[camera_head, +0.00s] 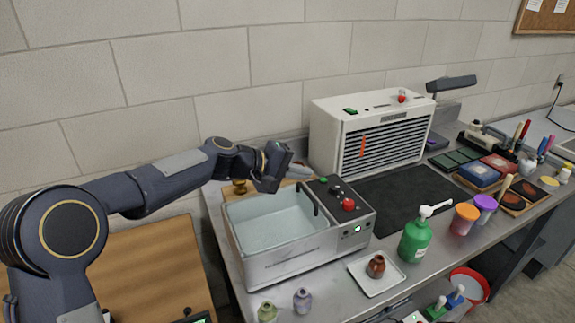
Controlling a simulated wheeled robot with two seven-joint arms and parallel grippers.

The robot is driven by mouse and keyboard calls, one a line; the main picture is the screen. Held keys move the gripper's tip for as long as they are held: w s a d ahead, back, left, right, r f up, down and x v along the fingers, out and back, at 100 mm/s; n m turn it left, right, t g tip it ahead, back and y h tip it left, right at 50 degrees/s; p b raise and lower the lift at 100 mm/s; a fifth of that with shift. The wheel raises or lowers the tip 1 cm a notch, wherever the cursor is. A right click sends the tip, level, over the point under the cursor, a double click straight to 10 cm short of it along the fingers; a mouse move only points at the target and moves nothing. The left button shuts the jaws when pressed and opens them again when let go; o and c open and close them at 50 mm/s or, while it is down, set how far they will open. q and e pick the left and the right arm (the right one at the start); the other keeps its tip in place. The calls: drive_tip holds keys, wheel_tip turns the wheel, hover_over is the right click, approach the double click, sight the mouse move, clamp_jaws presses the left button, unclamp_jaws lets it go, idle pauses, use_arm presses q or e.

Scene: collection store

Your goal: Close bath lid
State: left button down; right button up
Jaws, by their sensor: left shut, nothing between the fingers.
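The bath (262,264) is a rectangular metal tank on the bench, with a dark control panel (354,222) on its right side. Its basin is uncovered and looks pale inside. A thin dark bar (308,197) stands at the basin's right end, beside the panel; I cannot tell whether it belongs to the lid. No lid shows clearly. My left gripper (271,183) is above the back right part of the bath, shut and empty. It hides part of the bath's back edge and what lies behind it. My right gripper is not in view.
A white slatted unit (372,132) stands behind, near the wall. A white dish (360,275) with a small brown pot (376,265) and a green pump bottle (415,240) stand right of the bath. Two small vases (302,300) stand in front. A dark mat (405,205) lies clear.

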sight(305, 192)
use_arm(q)
drive_tip(key=shift+w+d+f+b, duration=0.15)
drive_tip(key=shift+d+f+b, duration=0.1)
drive_tip(key=shift+f, duration=0.4)
drive_tip(key=shift+w+d+f+b, duration=0.1)
drive_tip(key=shift+d+f+b, duration=0.15)
drive_tip(key=shift+f, duration=0.45)
drive_tip(key=shift+w+d+f+b, duration=0.15)
drive_tip(key=shift+d+f+b, duration=0.1)
drive_tip(key=shift+f, duration=0.4)
